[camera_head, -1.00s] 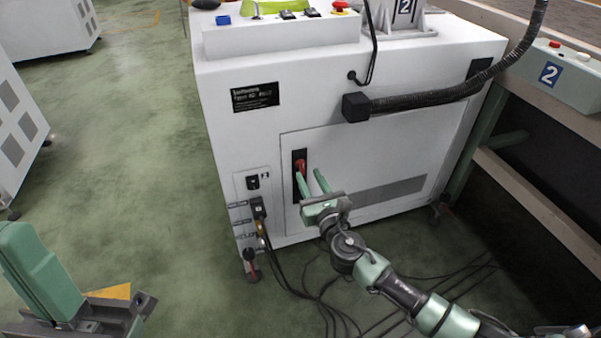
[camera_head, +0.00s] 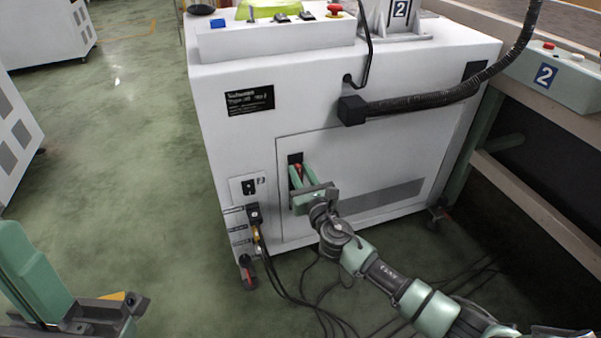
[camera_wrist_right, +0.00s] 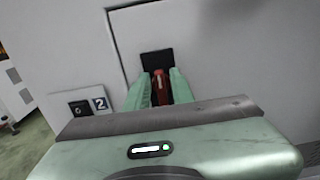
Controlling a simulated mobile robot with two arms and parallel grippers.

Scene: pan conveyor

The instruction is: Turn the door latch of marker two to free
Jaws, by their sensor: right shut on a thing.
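The marker two machine (camera_head: 230,120) is a white cabinet with a door panel (camera_head: 340,165) on its front. The door latch is a red handle (camera_head: 297,170) on a black plate at the door's upper left; it also shows in the right wrist view (camera_wrist_right: 160,88), pointing roughly upright. My right gripper (camera_head: 300,173) is at the latch, its two green fingers on either side of the red handle and shut on it. In the right wrist view the fingers (camera_wrist_right: 160,92) partly hide the handle's sides. My left gripper (camera_head: 60,290) shows only in part at the lower left.
A switch plate (camera_head: 249,187) and cable sockets are left of the door; in the right wrist view the plate bears a 2 (camera_wrist_right: 100,104). Cables (camera_head: 290,290) lie on the floor below. A wooden-edged frame with a control box (camera_head: 555,78) stands at right.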

